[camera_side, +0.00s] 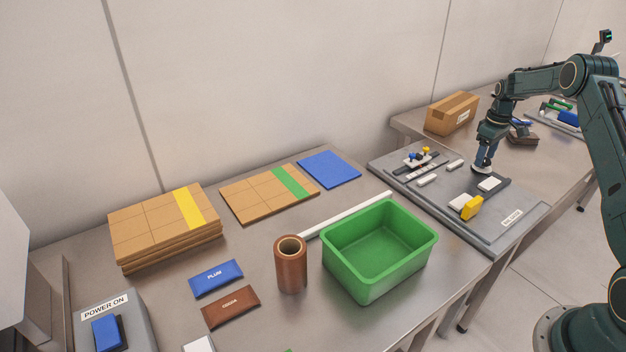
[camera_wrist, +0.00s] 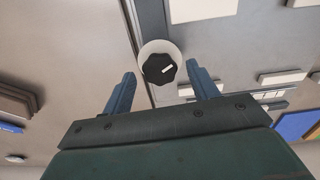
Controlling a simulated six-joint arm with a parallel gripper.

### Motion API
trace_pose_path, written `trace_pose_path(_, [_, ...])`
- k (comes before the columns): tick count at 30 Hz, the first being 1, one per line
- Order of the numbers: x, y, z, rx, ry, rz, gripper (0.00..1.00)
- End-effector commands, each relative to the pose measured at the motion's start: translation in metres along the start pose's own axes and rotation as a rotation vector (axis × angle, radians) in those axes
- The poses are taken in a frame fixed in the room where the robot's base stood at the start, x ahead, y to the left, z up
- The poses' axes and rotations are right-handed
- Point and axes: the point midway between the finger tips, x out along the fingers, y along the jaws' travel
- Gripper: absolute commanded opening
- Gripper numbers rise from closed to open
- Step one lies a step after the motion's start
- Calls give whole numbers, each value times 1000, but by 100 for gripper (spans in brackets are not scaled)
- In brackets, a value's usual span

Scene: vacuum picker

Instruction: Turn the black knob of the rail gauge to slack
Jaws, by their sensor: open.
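The black knob (camera_wrist: 158,70) has a scalloped edge and a white pointer mark. It sits on a round white dial (camera_wrist: 158,48) in the wrist view. My gripper (camera_wrist: 160,72) is open, with one blue-grey finger on each side of the knob in that view. I cannot tell whether the fingers are level with the knob or still above it. Any wording on the dial is too small to read.
On the board are a yellow block (camera_side: 472,207), white blocks (camera_side: 489,184) and a small mechanism with blue and yellow parts (camera_side: 418,160). A green bin (camera_side: 345,270) stands left of the board. A cardboard box (camera_side: 452,113) is behind it.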

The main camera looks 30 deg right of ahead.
Motion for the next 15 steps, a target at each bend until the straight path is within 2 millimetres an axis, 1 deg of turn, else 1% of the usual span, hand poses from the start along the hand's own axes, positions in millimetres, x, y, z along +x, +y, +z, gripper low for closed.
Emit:
trace_pose_path(4, [-4,0,0,0,0,0,59])
trace_pose_path(8, [-14,0,0,1,1,1,59])
trace_pose_path(11, [-25,0,0,0,1,1,59])
trace_pose_path(15, [-46,0,0,0,1,2,59])
